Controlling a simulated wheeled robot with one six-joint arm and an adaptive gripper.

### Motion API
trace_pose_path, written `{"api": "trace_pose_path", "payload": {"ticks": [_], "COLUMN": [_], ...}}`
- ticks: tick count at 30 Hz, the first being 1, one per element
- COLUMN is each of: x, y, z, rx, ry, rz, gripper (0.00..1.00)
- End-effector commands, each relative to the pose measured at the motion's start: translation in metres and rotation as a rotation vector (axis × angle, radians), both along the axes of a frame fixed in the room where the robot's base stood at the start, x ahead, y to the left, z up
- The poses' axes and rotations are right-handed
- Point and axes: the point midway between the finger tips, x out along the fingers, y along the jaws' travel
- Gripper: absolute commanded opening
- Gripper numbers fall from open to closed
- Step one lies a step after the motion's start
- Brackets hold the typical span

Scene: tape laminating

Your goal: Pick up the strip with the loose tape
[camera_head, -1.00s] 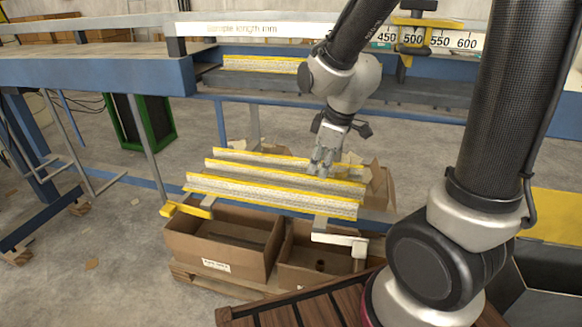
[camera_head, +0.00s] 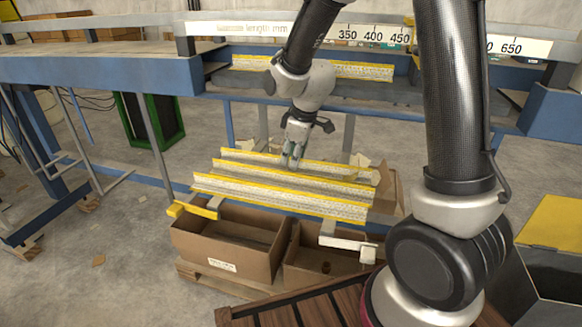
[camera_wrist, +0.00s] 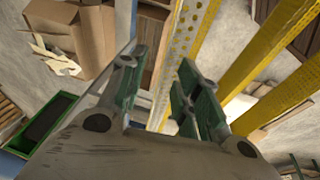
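Three long pale strips with yellow edges lie side by side on a rack: a back strip (camera_head: 335,170), a middle strip (camera_head: 245,177) and a front strip (camera_head: 280,197). I cannot tell which one has loose tape. My gripper (camera_head: 291,162) points down at the middle of the back strip. In the wrist view its green fingers (camera_wrist: 158,95) are apart, and a perforated strip with a yellow edge (camera_wrist: 183,45) runs down into the gap between them. Gaps show beside the strip, so the fingers do not look closed on it.
Another yellow-edged strip (camera_head: 355,70) lies on the bench behind, under a length scale (camera_head: 372,35). Open cardboard boxes (camera_head: 225,252) stand below the rack. A rack arm with a white block (camera_head: 347,243) sticks out in front. Two other strips lie close to my gripper's right in the wrist view.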

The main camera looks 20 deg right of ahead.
Motion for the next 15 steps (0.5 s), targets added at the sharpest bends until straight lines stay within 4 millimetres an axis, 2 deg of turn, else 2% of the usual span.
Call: {"api": "trace_pose_path", "payload": {"ticks": [3,4,9,15], "x": [-0.0001,-0.0001,-0.0003,-0.0004], "y": [-0.0001,-0.0001,-0.0001,-0.0003], "z": [0.0002,0.0002,0.0002,0.0001], "rx": [0.000,0.000,0.000,0.000], "ry": [0.000,0.000,0.000,0.000], "rz": [0.000,0.000,0.000,0.000], "gripper": [0.33,0.29,0.00,0.00]}}
